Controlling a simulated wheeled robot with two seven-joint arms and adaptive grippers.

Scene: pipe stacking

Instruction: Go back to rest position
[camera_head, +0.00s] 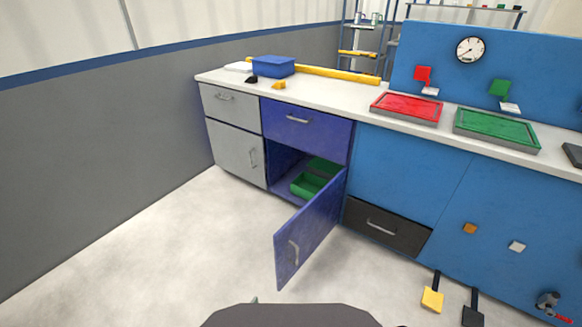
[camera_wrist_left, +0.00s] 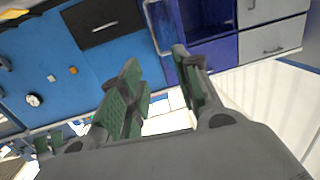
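In the left wrist view my left gripper (camera_wrist_left: 157,62) shows two dark fingers with green pads. The fingers stand apart with nothing between them. My own dark body fills the bottom middle of the head view.
The purple cabinet door (camera_head: 308,232) stands open into the room, with a green bin (camera_head: 307,185) inside. The worktop holds a blue box (camera_head: 273,67), a red tray (camera_head: 406,108) and a green tray (camera_head: 496,130). The floor (camera_head: 150,250) at left is clear.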

